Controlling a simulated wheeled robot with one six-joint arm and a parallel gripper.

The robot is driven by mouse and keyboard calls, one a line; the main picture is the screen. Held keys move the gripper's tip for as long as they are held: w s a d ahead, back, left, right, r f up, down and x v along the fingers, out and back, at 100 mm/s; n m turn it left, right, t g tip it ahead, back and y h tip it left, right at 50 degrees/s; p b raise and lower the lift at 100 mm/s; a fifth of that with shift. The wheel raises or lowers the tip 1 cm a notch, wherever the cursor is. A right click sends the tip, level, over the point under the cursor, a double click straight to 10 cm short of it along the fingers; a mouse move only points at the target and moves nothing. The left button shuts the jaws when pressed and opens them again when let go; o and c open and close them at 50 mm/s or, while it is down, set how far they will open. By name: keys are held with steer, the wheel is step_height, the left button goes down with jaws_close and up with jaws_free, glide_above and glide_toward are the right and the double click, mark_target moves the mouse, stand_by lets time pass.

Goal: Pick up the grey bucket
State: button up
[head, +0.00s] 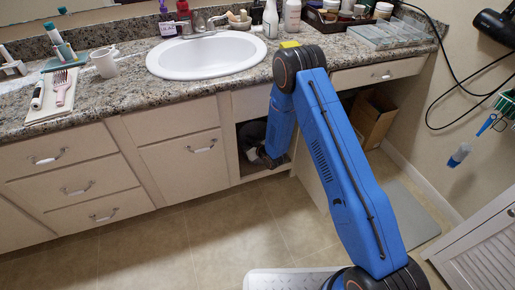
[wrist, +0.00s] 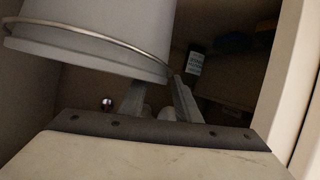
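The grey bucket (wrist: 95,30) fills the upper left of the wrist view. It is pale, with a thin wire handle curving around it, and its top is cut off by the frame. My gripper (wrist: 160,85) reaches into the cabinet, its two fingers apart just below the bucket's lower right edge. I see nothing held between them; whether a finger touches the bucket or handle I cannot tell. In the head view my gripper (head: 272,160) is at the open compartment under the counter, where a dim grey shape shows, partly hidden by my arm.
The open cabinet compartment (head: 245,172) is dark, with a pale side panel (wrist: 286,75) close on the right. A dark bottle with a white label (wrist: 195,64) stands deeper inside. A small shiny ball or knob (wrist: 107,104) shows on the left. A cardboard box (head: 372,117) stands to the right.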

steer(key=shift+x, duration=1.4)
steer(key=shift+c, duration=0.3)
jaws_close()
